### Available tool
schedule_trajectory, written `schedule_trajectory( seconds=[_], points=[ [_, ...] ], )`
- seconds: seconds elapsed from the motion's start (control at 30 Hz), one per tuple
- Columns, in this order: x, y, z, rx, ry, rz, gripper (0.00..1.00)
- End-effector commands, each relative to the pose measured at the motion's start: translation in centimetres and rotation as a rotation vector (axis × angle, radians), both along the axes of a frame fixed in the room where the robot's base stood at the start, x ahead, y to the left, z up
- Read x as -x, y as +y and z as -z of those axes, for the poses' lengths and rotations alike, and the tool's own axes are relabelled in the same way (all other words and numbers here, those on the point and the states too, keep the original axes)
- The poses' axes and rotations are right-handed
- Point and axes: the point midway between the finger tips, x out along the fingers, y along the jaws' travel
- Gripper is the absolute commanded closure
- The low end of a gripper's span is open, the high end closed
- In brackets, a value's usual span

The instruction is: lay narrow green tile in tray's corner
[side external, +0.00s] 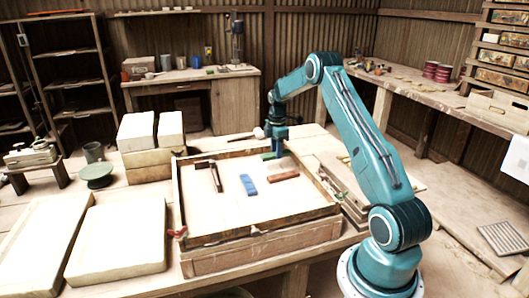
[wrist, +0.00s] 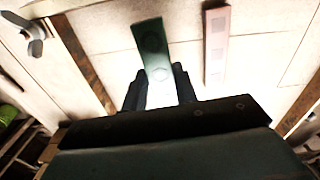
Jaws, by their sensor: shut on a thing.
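My gripper (side external: 277,151) is at the far side of the wooden tray (side external: 262,233), right of the middle. It is shut on the narrow green tile (side external: 269,156). In the wrist view the green tile (wrist: 152,50) sticks out lengthwise from between the two dark fingers of my gripper (wrist: 158,82). The side view does not show clearly how high the tile is above the tray's pale floor. A blue tile (side external: 248,185) and a reddish-brown tile (side external: 283,176) lie on that floor, nearer the camera. A pinkish tile (wrist: 217,45) shows right of the green one in the wrist view.
A dark L-shaped piece (side external: 214,176) lies in the tray's left part. The tray's raised wooden rim (wrist: 85,62) and a wing nut (wrist: 33,38) show in the wrist view. Pale blocks (side external: 138,130) stand left of the tray. The tray's front floor is clear.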

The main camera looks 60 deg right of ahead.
Motion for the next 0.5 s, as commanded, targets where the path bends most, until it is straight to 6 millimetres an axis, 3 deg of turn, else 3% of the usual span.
schedule_trajectory(
  seconds=[0.23, 0.5],
  points=[
    [0.0, 0.0, 0.6, 0.0, 0.0, 0.0, 0.96],
    [0.0, 0.0, 3.4, -0.001, 0.002, 0.0, 0.96]
  ],
)
